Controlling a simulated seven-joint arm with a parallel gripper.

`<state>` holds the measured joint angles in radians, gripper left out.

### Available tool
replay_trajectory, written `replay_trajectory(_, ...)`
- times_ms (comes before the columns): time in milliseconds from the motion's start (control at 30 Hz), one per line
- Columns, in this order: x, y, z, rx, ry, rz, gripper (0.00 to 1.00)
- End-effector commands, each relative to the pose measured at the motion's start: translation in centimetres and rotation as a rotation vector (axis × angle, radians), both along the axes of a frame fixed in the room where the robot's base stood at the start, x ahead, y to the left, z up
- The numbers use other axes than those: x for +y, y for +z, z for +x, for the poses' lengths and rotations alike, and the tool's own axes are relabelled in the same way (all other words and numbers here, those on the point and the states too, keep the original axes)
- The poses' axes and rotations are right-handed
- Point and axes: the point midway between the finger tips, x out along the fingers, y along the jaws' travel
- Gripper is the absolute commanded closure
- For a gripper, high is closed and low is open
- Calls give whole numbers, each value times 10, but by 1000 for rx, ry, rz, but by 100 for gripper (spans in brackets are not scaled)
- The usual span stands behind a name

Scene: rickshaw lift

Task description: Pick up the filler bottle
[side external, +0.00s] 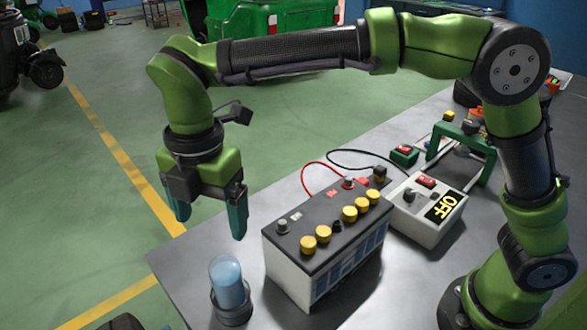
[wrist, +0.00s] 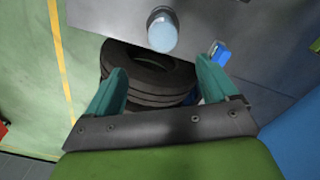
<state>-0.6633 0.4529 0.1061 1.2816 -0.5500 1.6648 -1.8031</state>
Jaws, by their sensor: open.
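A translucent blue bottle (side external: 228,284), which I take to be the filler bottle, stands upright in a dark round holder (side external: 234,314) near the table's front left edge. In the wrist view the bottle (wrist: 162,34) shows from above at the top centre, beyond my fingertips. My gripper (side external: 210,222) is open and empty, pointing down, above the bottle's level and set off from it. In the wrist view its two teal fingers (wrist: 160,68) are spread wide, with nothing between them.
A battery (side external: 325,240) with yellow caps stands right of the bottle. Red and black cables run behind it near a box marked OFF (side external: 428,212). Stacked tyres (wrist: 150,75) lie below the table edge. A small blue object (wrist: 220,53) shows near that edge.

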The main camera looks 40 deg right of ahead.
Motion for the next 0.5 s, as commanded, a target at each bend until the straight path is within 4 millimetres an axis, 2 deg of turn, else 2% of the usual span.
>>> replay_trajectory(100, -1, 16, 3, -6, 169, -6, 14)
replay_trajectory(267, -4, 14, -1, 14, 280, -17, 14)
replay_trajectory(367, -4, 3, -1, 16, 294, -18, 14)
replay_trajectory(500, -4, -26, -2, 18, 294, -20, 14)
